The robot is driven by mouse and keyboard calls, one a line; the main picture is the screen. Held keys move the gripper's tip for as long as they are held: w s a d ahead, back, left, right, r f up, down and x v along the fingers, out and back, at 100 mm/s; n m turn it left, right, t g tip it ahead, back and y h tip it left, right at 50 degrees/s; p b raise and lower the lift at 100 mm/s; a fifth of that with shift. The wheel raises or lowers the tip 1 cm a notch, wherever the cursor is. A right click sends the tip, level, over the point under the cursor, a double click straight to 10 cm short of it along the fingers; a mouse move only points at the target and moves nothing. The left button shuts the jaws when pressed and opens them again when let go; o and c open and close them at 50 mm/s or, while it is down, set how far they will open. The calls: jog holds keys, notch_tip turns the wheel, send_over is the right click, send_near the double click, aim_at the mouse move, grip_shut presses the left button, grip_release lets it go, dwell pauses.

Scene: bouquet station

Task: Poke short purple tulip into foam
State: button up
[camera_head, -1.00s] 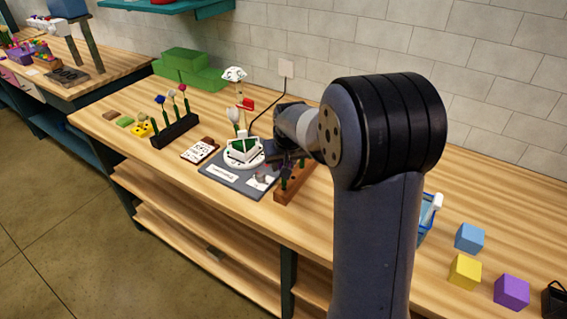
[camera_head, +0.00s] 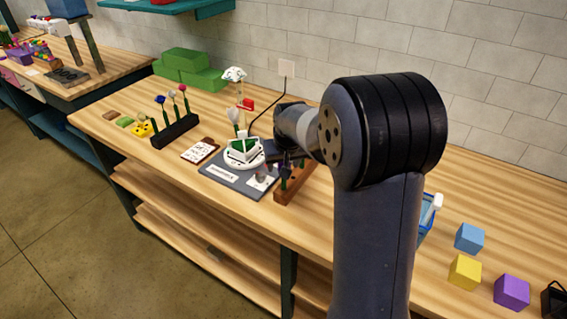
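The green foam (camera_head: 245,144) sits in a white holder (camera_head: 240,158) on a dark grey board. A white tulip (camera_head: 233,116) stands upright at the holder. A brown wooden rack (camera_head: 293,187) stands just right of the board, with green stems in it. A small dark purple flower head (camera_head: 285,171) shows at the rack, under my gripper; whether it is the short purple tulip is too small to tell. My gripper (camera_head: 284,158) is right of the foam, over the rack. My arm hides part of this area, and the fingers are too small and dark to read.
Green blocks (camera_head: 190,72) are behind. Blue, yellow and purple cubes (camera_head: 511,292) are at the right.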

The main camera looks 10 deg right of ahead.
jog(key=shift+p+v, duration=1.7)
jog(key=shift+v, duration=1.55)
jog(key=shift+o, duration=0.4)
jog(key=o, duration=0.5)
jog(key=shift+c, duration=0.2)
jog(key=shift+f, duration=0.1)
jog(key=shift+b+x, duration=1.35)
jog(key=shift+x, duration=0.95)
jog(key=shift+s, duration=0.1)
